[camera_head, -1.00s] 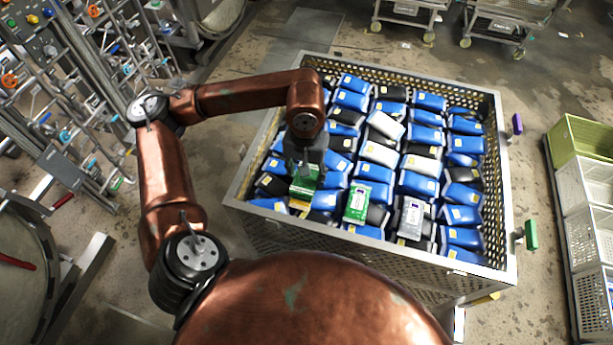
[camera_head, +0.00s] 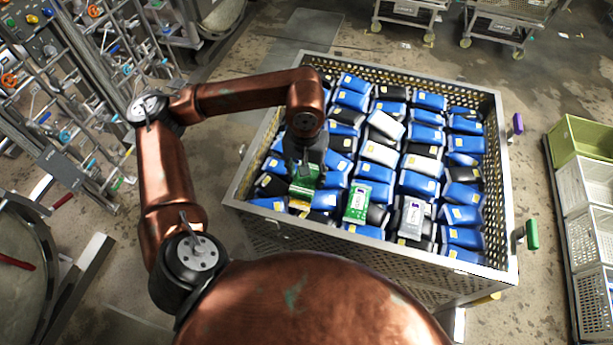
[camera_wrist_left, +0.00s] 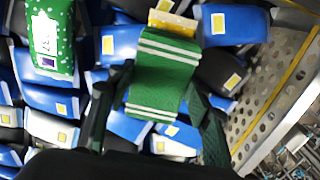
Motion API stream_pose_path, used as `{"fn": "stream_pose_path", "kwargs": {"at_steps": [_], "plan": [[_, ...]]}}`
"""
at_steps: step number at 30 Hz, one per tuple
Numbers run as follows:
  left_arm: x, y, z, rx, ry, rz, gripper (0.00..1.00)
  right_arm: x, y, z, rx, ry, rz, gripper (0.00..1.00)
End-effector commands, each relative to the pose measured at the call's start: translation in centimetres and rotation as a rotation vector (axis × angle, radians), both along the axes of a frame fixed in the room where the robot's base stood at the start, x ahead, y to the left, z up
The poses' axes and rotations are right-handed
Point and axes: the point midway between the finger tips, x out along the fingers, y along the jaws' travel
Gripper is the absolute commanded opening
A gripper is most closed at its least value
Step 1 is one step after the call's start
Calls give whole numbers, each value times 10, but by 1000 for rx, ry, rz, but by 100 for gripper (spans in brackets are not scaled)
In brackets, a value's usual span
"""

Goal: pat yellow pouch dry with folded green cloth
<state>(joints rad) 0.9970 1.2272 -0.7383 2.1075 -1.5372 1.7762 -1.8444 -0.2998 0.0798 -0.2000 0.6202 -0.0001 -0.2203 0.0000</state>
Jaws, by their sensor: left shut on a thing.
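The folded green cloth (camera_wrist_left: 163,75) has white stripes near both ends. My left gripper (camera_wrist_left: 157,88) is shut on it, with a finger at each side. In the head view the gripper (camera_head: 305,165) points down over the crate's near left part, with the cloth (camera_head: 307,181) beneath it. The yellow pouch (camera_wrist_left: 172,22) has white dots and shows as a strip past the cloth's far end. In the head view only a small bit of the yellow pouch (camera_head: 299,206) shows. The cloth hides the rest, and I cannot tell whether they touch. My right gripper is out of view.
A perforated metal crate (camera_head: 506,180) holds many blue, black and white pouches. A green dotted pouch (camera_head: 356,202) and a grey one (camera_head: 412,217) lie near its front. Stacked baskets (camera_head: 592,240) stand at the right. Pipes and valves (camera_head: 75,110) fill the left.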

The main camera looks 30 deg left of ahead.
Motion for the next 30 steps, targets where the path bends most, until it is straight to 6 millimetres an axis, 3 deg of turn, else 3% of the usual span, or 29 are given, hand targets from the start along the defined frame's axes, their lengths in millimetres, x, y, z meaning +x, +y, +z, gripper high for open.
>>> {"fn": "stream_pose_path", "kwargs": {"at_steps": [30], "plan": [[-1,0,-3,1,5,-1,27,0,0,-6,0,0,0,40]]}}
